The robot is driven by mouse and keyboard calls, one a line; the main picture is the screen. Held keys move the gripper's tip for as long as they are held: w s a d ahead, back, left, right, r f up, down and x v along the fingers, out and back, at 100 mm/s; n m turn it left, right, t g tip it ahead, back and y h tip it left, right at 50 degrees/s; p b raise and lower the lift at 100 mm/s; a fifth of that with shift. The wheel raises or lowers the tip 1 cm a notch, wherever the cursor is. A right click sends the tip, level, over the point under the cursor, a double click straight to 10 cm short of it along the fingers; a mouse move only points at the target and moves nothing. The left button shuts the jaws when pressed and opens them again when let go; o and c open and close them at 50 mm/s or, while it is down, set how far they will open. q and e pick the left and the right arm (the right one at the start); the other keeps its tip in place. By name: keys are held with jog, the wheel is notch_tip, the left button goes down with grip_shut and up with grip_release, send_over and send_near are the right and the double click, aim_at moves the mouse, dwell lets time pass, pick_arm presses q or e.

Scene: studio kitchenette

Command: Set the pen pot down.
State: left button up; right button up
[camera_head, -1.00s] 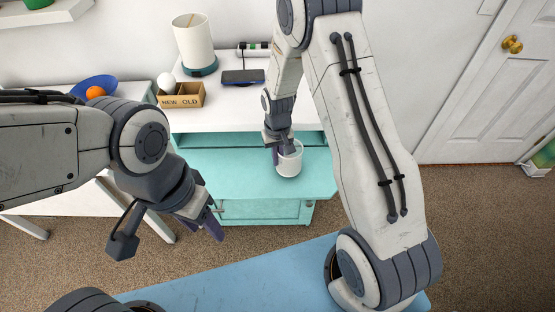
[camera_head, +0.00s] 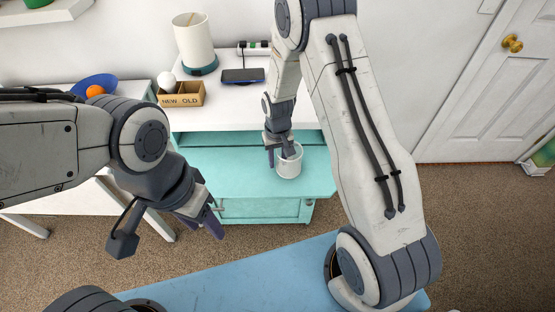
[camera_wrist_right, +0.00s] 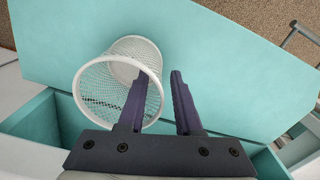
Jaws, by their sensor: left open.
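The pen pot is a white mesh cup (camera_head: 289,167). It appears upright on the turquoise desk leaf (camera_head: 230,180), near its right part. In the right wrist view the pot (camera_wrist_right: 95,85) shows its round rim and mesh wall. My right gripper (camera_head: 279,160) is open at the pot's rim. In its wrist view (camera_wrist_right: 158,76) one finger is over the pot's inside and the other is outside, with the near wall between them and gaps visible. My left gripper (camera_head: 214,222) is open and empty, in front of the leaf's left side.
A white desktop behind holds a lamp (camera_head: 195,45), a dark phone-like pad (camera_head: 243,76) and a box marked NEW and OLD (camera_head: 181,96). A blue bowl (camera_head: 103,82) with an orange ball is at the left. The leaf left of the pot is clear.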

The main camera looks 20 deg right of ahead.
notch_tip(320, 180, up, 12)
jog(key=shift+f+b, duration=0.2)
jog(key=shift+b, duration=0.25)
jog(key=s+a+r+n, duration=0.3)
jog(key=s+a+r, duration=0.4)
jog(key=s+a, duration=0.15)
jog(key=s+a+r+n, duration=0.1)
jog(key=s+r+n, duration=0.1)
jog(key=s, duration=0.6)
jog(key=s+a+r+n+y, duration=0.1)
jog(key=s+r+n, duration=0.1)
jog(key=s, duration=0.7)
jog(key=shift+s+a+n, duration=0.2)
jog(key=shift+a+n, duration=0.1)
jog(key=shift+a, duration=0.1)
